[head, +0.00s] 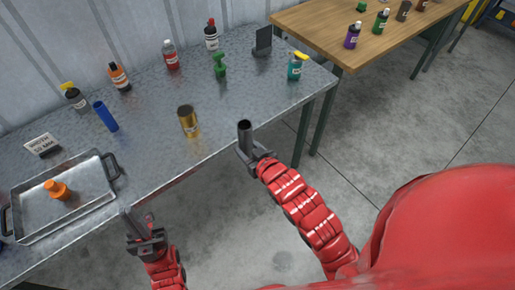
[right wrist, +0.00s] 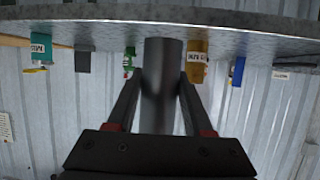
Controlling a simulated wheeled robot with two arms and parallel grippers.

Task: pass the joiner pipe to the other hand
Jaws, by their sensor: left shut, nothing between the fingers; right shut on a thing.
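The joiner pipe, a dark grey hollow tube (head: 245,131), stands roughly upright in my right gripper (head: 247,150), just off the table's front edge. Its open top end shows in the head view. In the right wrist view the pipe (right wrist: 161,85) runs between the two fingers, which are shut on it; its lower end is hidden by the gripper. My left gripper (head: 138,216) is shut and empty at the lower left, near the tray and the table's front edge, well apart from the pipe.
The metal table (head: 150,150) carries a tray (head: 85,208) with an orange part (head: 57,190), a small sign (head: 42,145), a blue tube (head: 106,116), a gold can (head: 188,121) and several bottles. A wooden table (head: 350,35) stands behind. Free space lies between my grippers.

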